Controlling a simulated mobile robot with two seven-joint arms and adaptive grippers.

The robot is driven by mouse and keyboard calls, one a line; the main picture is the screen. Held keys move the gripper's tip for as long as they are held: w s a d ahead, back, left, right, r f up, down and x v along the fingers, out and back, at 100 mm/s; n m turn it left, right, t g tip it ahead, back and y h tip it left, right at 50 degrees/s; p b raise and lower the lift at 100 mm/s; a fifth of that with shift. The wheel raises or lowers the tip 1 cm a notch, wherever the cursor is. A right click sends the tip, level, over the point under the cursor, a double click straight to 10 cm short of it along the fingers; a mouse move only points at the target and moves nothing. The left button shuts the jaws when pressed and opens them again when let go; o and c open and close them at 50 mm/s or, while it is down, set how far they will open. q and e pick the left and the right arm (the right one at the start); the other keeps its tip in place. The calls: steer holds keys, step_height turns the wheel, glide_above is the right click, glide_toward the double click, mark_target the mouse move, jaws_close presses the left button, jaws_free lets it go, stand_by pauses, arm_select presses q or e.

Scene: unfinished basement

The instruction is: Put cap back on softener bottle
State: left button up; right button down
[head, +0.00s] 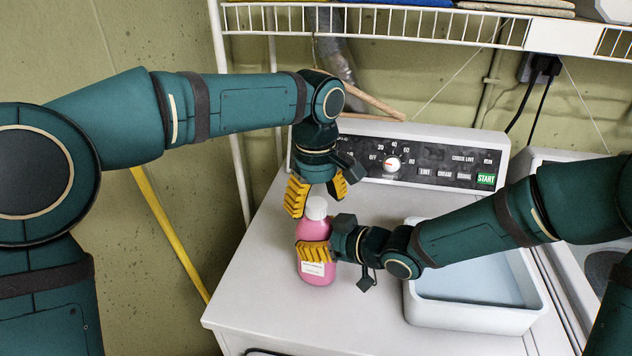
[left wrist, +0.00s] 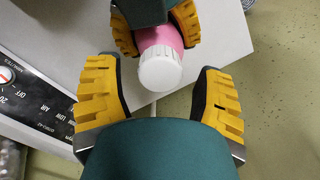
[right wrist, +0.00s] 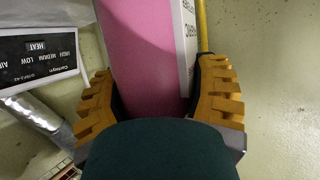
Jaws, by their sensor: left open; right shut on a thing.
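The pink softener bottle (head: 314,232) stands upright on top of the white dryer, with a white label low on its side. The white cap (head: 316,208) sits on the bottle's top; I cannot tell how tightly. My right gripper (head: 315,252) is shut on the bottle's body from the right, and the bottle (right wrist: 150,50) fills the gap between its fingers in the right wrist view. My left gripper (head: 318,199) points down just above the cap, open, its yellow fingers either side of it. In the left wrist view the cap (left wrist: 160,70) lies between the spread fingers, with gaps on both sides.
The dryer top (head: 262,290) is clear at the front left. A white tub (head: 470,316) stands right of the bottle under my right arm. The control panel (head: 420,160) rises behind. A wire shelf (head: 400,22) hangs above. A yellow pole (head: 170,235) leans at the left.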

arm_select(q)
steer(key=shift+f, duration=0.8)
steer(key=shift+o, duration=0.2)
jaws_close()
steer(key=shift+m, duration=1.6)
steer(key=shift+c, duration=0.4)
jaws_free()
